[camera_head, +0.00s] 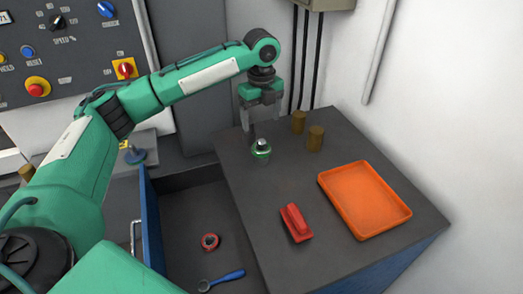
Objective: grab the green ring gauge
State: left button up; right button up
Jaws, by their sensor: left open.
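The green ring gauge (261,153) is on the dark grey top of the cabinet, near its back left corner. A small metal piece shows in its middle. My left gripper (262,131) points down just above the gauge, its fingers apart. One finger comes down close to the gauge's left side; I cannot tell whether it touches. Nothing is visibly held between the fingers. My right gripper is not in view.
An orange tray (402,218) and a red block-like object (296,223) are nearer the front. A control panel (70,45) is at left.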

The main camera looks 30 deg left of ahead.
aim_at(261, 140)
pick_arm(q)
notch_tip(261, 140, down, 4)
jog(key=shift+f, duration=0.15)
jog(key=shift+f+p, duration=0.3)
jog(key=shift+f, duration=0.15)
notch_tip(261, 140, down, 5)
jog(key=shift+r+p, duration=0.1)
jog(key=shift+p, duration=0.45)
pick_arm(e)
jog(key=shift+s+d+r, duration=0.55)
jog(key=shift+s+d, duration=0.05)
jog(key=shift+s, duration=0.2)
pick_arm(q)
jog(key=c, duration=1.4)
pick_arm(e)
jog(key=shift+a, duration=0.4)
pick_arm(q)
jog(key=shift+w, duration=0.1)
